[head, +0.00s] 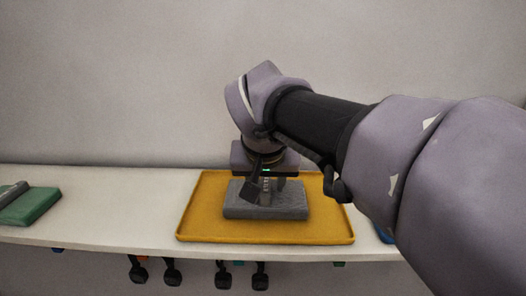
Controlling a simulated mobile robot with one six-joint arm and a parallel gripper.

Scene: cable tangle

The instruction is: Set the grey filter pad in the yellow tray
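The grey filter pad (265,208) is a flat, rough-looking block. It appears level inside the outline of the yellow tray (325,226), near its middle. Whether its underside touches the tray floor is hard to tell. My gripper (265,190) points down over the pad from behind and above, with its dark fingers at the pad's top and back. The near finger overlaps the pad's upper left part. The far fingertip is partly hidden, so I cannot tell whether the fingers are closed on the pad.
The tray lies on a white shelf (110,215) against a plain wall. A green block (33,206) with a grey item on it lies at the far left. A blue thing (383,234) is partly hidden by my arm. Several dark plugs (172,272) hang below the shelf's front edge.

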